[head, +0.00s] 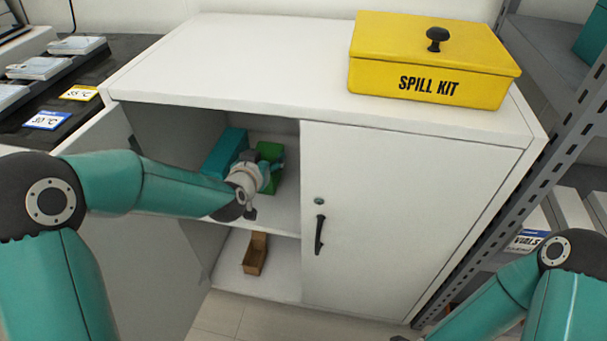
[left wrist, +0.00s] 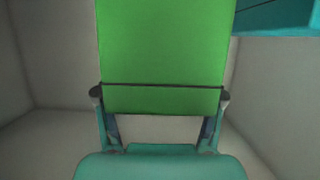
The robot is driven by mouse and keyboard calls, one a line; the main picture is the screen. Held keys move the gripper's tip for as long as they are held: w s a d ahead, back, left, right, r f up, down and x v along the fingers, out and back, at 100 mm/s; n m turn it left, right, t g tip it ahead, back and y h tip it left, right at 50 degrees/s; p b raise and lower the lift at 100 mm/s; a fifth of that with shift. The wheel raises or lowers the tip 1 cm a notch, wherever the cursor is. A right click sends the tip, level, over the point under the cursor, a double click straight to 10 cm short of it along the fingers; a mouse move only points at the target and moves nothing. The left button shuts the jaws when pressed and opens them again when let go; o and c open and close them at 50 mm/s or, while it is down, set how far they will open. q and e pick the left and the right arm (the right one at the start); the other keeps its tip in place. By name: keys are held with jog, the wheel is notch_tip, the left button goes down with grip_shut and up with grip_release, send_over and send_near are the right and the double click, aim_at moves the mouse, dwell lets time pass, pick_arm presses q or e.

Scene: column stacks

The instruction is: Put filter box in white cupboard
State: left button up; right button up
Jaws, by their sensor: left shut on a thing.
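The white cupboard (head: 409,185) stands in front of me with its left door open and its right door shut. My left gripper (head: 266,170) is inside the open left half, above the inner shelf. It is shut on a green box (head: 270,152), which I take to be the filter box. In the left wrist view the green box (left wrist: 162,55) fills the space between the two fingertips (left wrist: 160,98). I cannot tell whether the box touches the shelf. My right gripper is mostly out of the head view at the lower right.
A teal box (head: 226,152) stands on the same shelf, left of the green box. A small open brown box (head: 255,254) sits on the cupboard floor. A yellow spill kit (head: 430,62) rests on top. A metal rack (head: 545,120) stands close on the right.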

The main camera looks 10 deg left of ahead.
pick_arm(q)
notch_tip(320, 180, down, 6)
jog(key=shift+a+f+b, duration=0.15)
jog(key=shift+b, duration=1.05)
notch_tip(320, 180, down, 4)
jog(key=shift+r+b, duration=0.25)
jog(key=shift+b, duration=0.45)
jog(key=shift+r, duration=0.1)
jog(key=o, duration=1.3)
